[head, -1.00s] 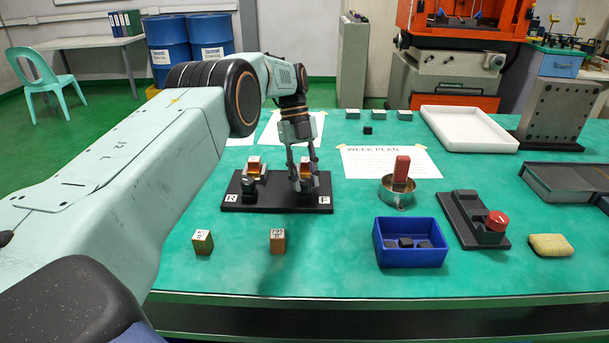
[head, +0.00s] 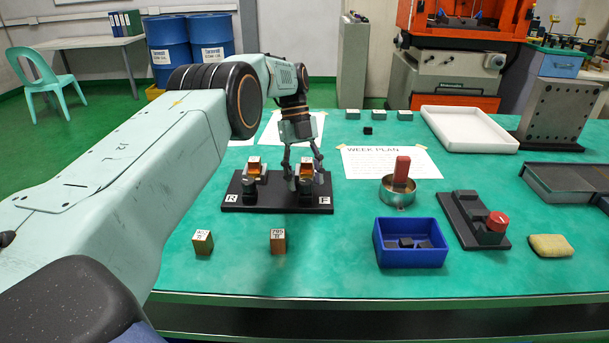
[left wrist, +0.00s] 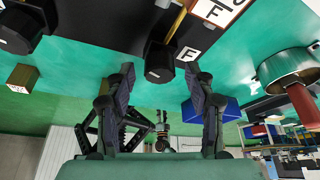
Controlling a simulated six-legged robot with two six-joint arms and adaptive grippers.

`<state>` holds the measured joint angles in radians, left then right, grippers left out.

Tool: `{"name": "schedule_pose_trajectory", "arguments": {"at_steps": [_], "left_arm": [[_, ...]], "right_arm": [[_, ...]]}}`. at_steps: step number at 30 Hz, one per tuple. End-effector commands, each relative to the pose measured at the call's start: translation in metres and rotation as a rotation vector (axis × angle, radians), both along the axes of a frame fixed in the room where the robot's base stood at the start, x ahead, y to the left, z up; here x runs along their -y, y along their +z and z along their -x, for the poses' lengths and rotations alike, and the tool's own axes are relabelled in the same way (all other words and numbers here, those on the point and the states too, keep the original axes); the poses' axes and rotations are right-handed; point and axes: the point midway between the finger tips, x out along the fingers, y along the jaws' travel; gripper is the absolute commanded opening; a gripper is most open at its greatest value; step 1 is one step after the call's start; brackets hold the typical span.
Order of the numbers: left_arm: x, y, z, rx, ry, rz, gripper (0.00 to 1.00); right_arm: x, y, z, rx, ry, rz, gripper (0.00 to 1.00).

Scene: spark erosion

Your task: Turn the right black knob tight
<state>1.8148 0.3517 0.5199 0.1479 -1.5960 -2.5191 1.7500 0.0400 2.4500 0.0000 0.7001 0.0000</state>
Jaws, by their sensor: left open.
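A black board (head: 277,207) marked R and F lies on the bench, with two clamping stations. The right black knob (head: 306,192) is at the front of the F station. It also shows in the left wrist view (left wrist: 159,64), facing the camera. A copper-coloured block (head: 306,171) sits behind it, partly covered by a finger. My left gripper (head: 304,170) is open above the F station. In the left wrist view its fingertips (left wrist: 160,73) appear on either side of the right knob, apart from it. The left black knob (head: 249,193) stands at the R station. My right gripper is not in view.
Two small labelled blocks (head: 203,242) (head: 278,241) stand in front of the board. To the right are a metal cup (head: 397,195) with a red-handled thing, a blue bin (head: 412,256) and a red-button box (head: 478,222). The bench front between blocks and bin is clear.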

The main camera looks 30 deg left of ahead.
Motion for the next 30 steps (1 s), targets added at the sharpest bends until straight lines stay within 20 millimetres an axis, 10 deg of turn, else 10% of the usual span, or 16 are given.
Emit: {"name": "schedule_pose_trajectory", "arguments": {"at_steps": [30], "left_arm": [[0.001, 0.101, 0.0, -0.001, 0.0, -0.001, 0.54]], "right_arm": [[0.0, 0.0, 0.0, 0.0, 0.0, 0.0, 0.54]]}}
